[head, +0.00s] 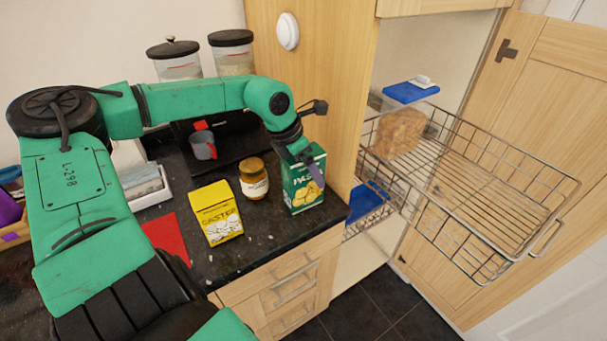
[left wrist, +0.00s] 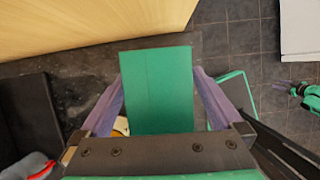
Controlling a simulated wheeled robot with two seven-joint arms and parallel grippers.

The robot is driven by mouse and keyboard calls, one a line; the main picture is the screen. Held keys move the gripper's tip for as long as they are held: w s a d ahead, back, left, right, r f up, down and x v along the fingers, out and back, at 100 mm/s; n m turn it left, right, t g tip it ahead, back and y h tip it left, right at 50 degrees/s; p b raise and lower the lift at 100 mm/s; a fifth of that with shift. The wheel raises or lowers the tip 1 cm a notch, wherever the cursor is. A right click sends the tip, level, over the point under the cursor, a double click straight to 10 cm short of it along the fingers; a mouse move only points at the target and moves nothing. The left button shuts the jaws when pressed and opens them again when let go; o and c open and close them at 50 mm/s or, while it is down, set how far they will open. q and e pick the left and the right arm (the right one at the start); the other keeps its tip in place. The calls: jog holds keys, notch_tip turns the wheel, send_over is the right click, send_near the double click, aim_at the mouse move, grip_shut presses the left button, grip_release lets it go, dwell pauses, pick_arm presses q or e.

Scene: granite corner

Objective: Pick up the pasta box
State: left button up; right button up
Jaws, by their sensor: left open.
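The green pasta box (head: 304,190) stands upright on the dark granite counter, near its right front corner. My left gripper (head: 315,178) is at the top of the box, pointing down. In the left wrist view the plain green top of the box (left wrist: 156,88) lies between the two purple fingers of my left gripper (left wrist: 158,78). The fingers are spread, one on each side, with the jaws open. Contact with the box cannot be told.
A grey mug (head: 203,145) and lidded canisters (head: 232,52) are behind. A wooden cabinet side (head: 325,80) and pulled-out wire basket (head: 490,190) are at right.

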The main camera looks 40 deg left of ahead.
pick_arm(q)
jog(key=shift+s, duration=0.1)
grip_shut()
jog(key=shift+r, duration=0.1)
